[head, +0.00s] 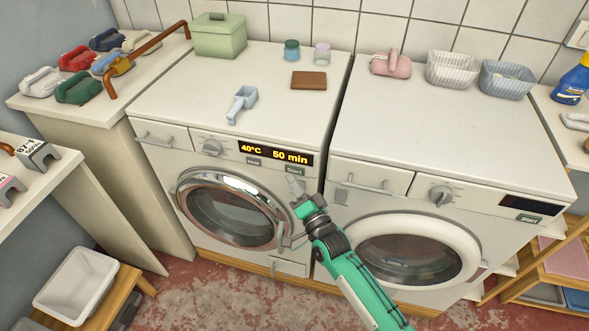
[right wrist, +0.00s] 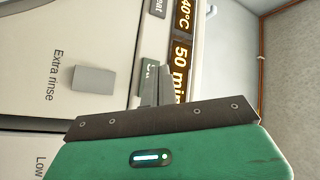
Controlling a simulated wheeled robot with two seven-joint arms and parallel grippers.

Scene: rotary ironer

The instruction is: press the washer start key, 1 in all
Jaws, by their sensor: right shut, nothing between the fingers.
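The washer (head: 228,215) is the left front-loading machine. Its lit display (head: 276,154) reads 40°C and 50 min. The dark start key (head: 295,170) sits just below the display; in the right wrist view the start key (right wrist: 150,70) is partly hidden behind my fingers. My right gripper (head: 294,184) is shut and empty, its fingertips pointing up at the panel right by the start key. In the right wrist view my right gripper (right wrist: 157,85) overlaps the key; I cannot tell whether it touches. My left gripper is not in view.
A second machine (head: 425,230) with its own Start key and dark display (head: 528,206) stands on the right. A heat key (head: 253,162) lies left of the start key. A blue scoop (head: 242,103) and brown block (head: 309,80) lie on the washer top.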

